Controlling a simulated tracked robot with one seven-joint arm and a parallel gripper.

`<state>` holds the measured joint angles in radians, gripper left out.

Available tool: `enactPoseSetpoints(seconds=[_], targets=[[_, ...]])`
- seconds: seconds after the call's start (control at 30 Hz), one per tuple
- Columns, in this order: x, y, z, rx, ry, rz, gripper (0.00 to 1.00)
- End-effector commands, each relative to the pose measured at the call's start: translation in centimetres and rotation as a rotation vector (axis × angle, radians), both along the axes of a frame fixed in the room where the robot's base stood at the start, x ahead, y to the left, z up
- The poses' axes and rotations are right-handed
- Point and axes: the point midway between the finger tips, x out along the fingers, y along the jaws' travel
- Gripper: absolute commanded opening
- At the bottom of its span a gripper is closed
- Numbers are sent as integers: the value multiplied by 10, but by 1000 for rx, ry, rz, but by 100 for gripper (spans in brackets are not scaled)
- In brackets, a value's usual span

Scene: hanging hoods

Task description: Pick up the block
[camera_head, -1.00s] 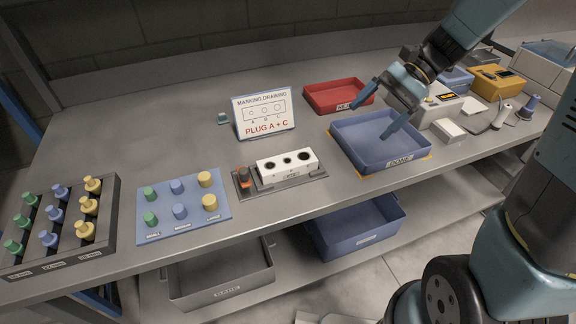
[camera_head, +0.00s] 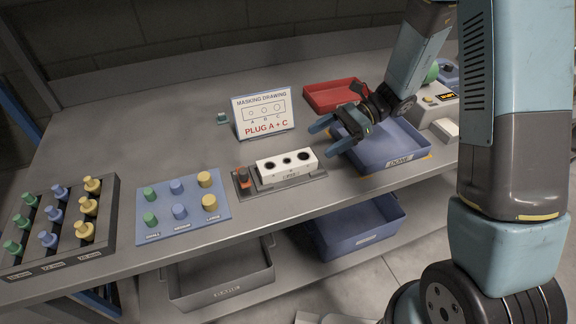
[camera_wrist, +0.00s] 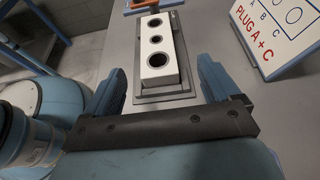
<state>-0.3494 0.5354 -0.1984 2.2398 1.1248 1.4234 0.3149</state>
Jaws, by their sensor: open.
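The white block (camera_head: 287,161) has three dark holes along its top and sits in a grey fixture (camera_head: 262,186) near the bench's front edge. My gripper (camera_head: 325,137) is open and empty, up and to the right of the block, over the left side of the blue DONE tray (camera_head: 398,157). In the wrist view the block (camera_wrist: 158,55) stands upright in the picture, ahead of and between the two blue fingers of my gripper (camera_wrist: 158,85). The fingers are apart from the block.
An orange-handled clamp (camera_head: 242,177) stands at the fixture's left end. The masking drawing sign (camera_head: 263,115) reads PLUG A + C. A blue plug board (camera_head: 183,212) and a dark plug rack (camera_head: 62,228) lie left. A red tray (camera_head: 322,97) stands behind.

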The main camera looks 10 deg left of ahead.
Motion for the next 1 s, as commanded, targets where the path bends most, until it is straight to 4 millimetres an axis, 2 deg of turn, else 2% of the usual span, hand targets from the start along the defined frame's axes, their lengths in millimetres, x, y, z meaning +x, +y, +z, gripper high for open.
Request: enactPoseSetpoints(seconds=[0.2,0.47,0.8,1.0], targets=[[-17,26,-13,0,0,3,89],[-25,37,-18,-1,-2,1,89],[-46,65,-32,-1,-1,4,89],[-51,74,-36,-1,-2,3,89]])
